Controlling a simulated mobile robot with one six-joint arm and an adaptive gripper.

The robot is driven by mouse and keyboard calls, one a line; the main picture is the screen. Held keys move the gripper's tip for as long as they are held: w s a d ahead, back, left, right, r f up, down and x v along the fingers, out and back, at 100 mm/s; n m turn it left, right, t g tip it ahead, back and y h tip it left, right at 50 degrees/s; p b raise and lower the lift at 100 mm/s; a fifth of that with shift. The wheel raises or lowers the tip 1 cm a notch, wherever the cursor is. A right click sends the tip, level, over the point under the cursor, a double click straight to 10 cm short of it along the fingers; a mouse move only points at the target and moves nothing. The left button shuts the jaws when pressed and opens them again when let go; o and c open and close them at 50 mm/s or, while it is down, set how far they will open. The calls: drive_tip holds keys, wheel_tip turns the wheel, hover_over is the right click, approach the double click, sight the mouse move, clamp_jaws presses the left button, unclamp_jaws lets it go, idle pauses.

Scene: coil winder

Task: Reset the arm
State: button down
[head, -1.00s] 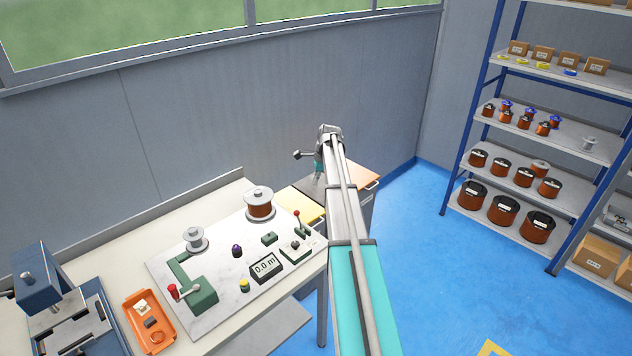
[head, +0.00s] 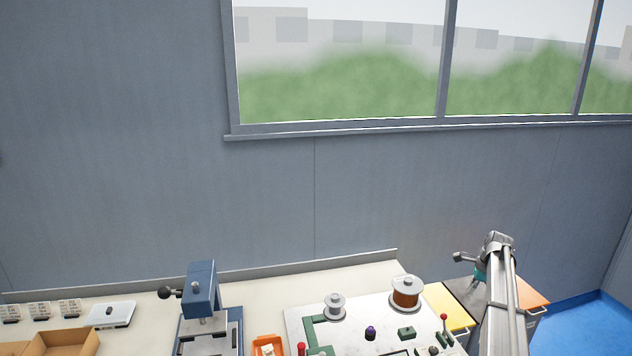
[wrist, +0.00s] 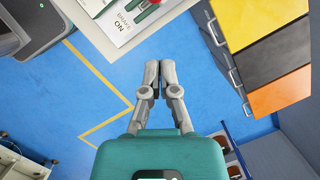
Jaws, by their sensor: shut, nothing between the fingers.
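My gripper (wrist: 160,82) shows in the wrist view with its two grey fingers together and nothing between them. It hangs over the blue floor, below a bench edge and left of a drawer cabinet. In the head view my arm reaches out at the lower right, beside the right end of the workbench. The fingertips are hidden there behind the arm.
Blue floor (wrist: 100,105) is open below.

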drive_tip(key=s+a+n+h, duration=0.1)
drive_tip(key=s+a+n, duration=0.6)
drive_tip(key=a, duration=0.6)
drive_tip(key=s+a+f+n, duration=0.1)
drive_tip(key=s+a+n, duration=0.7)
drive_tip(key=a, duration=0.5)
drive_tip(key=s+a+n+g+h, duration=0.1)
drive_tip(key=s+a+n, duration=0.6)
drive_tip(key=s+a, duration=0.4)
drive_tip(key=shift+s+a+f+h+b, duration=0.15)
drive_tip(key=shift+s+a+h+b, duration=0.2)
drive_tip(key=shift+a, duration=0.8)
